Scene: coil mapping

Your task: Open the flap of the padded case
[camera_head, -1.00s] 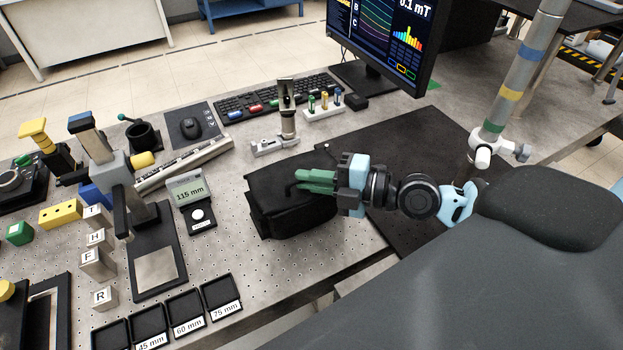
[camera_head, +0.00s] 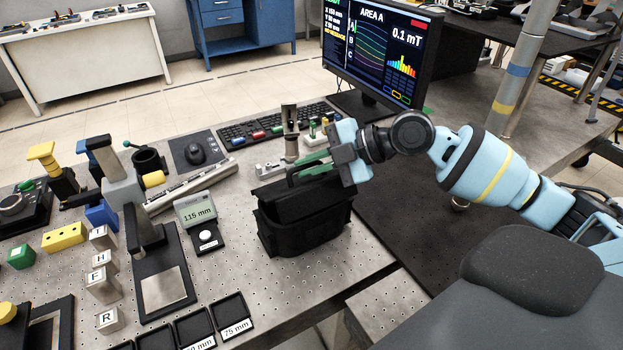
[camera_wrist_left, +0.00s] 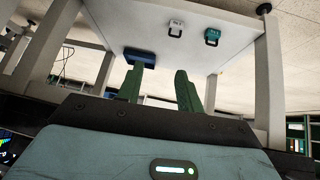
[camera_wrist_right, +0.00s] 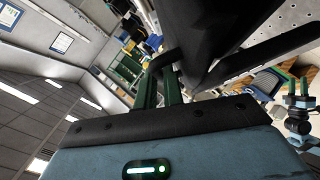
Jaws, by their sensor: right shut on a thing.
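The black padded case (camera_head: 303,229) stands on the perforated table in the head view, in front of the monitor. Its flap (camera_head: 280,186) is lifted at the top, with a dark gap below it. My right gripper (camera_head: 306,168) is shut on the flap's edge or tab, above the case; the exact grip is partly hidden. In the right wrist view the right gripper's green fingers (camera_wrist_right: 160,88) are close together, beside black material of the case (camera_wrist_right: 205,40). My left gripper (camera_wrist_left: 157,88) shows only in the left wrist view, its fingers apart and empty.
A metal fixture (camera_head: 290,135) stands just behind the case. A 115 mm display (camera_head: 196,211) is close on its left, and labelled trays (camera_head: 235,315) lie in front left. The monitor (camera_head: 380,50) rises behind. A black mat (camera_head: 400,210) lies clear to the right.

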